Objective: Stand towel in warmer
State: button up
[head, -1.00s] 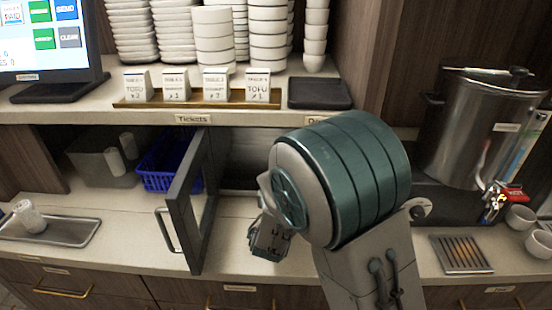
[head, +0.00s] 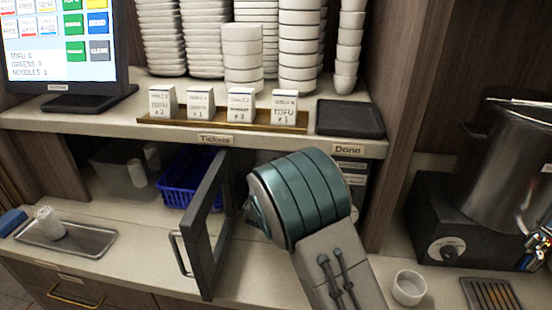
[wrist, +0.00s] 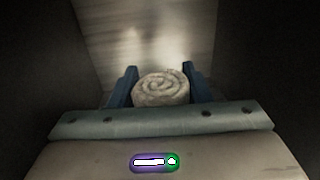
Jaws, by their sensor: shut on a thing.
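In the wrist view a pale rolled towel (wrist: 162,88) shows its spiral end between the two blue fingers of my gripper (wrist: 159,73). The gripper is shut on the towel. Dark walls stand on both sides of it, with a lighter, shiny surface beyond, so it appears to be inside the warmer (wrist: 285,70). In the head view the warmer's dark-framed door (head: 207,235) stands open, its handle toward the left. My arm hides the gripper, the held towel and most of the warmer there. I cannot tell whether the towel touches the warmer floor.
Another rolled towel (head: 48,222) is on a metal tray (head: 88,240) at the left. A blue basket (head: 178,192) stands behind the door. Ticket cards (head: 240,103) and stacked bowls fill the shelf above. A white cup (head: 408,288) and a steel urn (head: 505,165) are at right.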

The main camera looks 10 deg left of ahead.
jog(key=w, duration=0.1)
jog(key=w+a+p, duration=0.1)
jog(key=w, duration=0.1)
jog(key=w+a+f, duration=0.1)
jog(key=shift+w+a, duration=0.15)
jog(key=shift+w, duration=0.15)
jog(key=shift+f, duration=0.25)
jog(key=shift+f, duration=0.15)
jog(key=o, duration=1.1)
